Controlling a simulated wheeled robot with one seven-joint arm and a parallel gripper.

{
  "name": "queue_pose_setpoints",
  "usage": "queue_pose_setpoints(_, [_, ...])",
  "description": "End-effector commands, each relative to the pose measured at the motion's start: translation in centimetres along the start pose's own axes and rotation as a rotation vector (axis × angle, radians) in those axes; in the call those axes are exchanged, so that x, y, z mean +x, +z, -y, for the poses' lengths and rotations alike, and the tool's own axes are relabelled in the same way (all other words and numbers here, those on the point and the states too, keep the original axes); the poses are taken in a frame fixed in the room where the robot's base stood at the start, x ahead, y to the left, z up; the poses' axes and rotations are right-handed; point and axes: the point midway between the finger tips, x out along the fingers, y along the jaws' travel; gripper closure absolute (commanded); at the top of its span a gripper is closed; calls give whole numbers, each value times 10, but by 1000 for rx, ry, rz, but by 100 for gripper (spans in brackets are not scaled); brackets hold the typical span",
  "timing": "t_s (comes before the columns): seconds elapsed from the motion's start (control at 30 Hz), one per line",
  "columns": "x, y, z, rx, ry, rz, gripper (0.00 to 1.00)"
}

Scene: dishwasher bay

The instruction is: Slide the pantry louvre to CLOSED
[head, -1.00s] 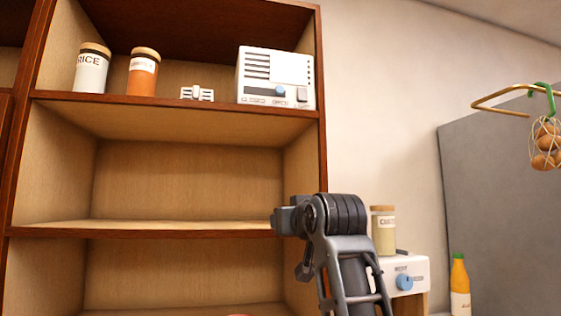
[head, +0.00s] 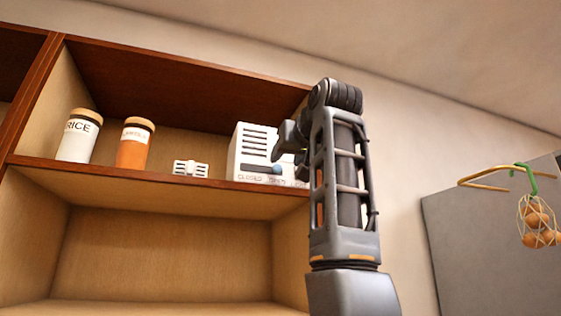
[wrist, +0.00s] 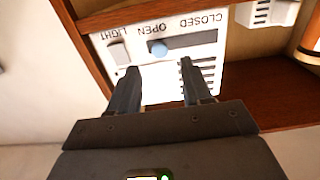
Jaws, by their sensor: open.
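The pantry louvre is a white box (head: 247,151) with dark slats, at the right end of the upper shelf in the head view. It appears upside down in the wrist view (wrist: 215,52). Its blue slider knob (wrist: 159,48) sits at the OPEN end of a dark slot (wrist: 195,41); CLOSED is lettered at the other end. Contact cannot be told. My arm hides the box's right part in the head view.
A grey light switch (wrist: 118,52) is beside the knob on the box face. A small white vented item (head: 190,168), an orange jar (head: 134,146) and a rice jar (head: 78,138) stand left on the shelf. A rail (head: 485,178) with a net of eggs (head: 540,222) hangs far right.

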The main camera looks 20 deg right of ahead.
Motion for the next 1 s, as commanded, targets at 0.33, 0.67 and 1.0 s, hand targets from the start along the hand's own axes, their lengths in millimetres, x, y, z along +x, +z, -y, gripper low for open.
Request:
queue_pose_setpoints(0.33, [46, -1, 0, 0, 0, 1, 51])
queue_pose_setpoints(0.67, [52, 0, 0, 0, 0, -1, 51])
queue_pose_setpoints(1.0, [52, 0, 0, 0, 0, -1, 80])
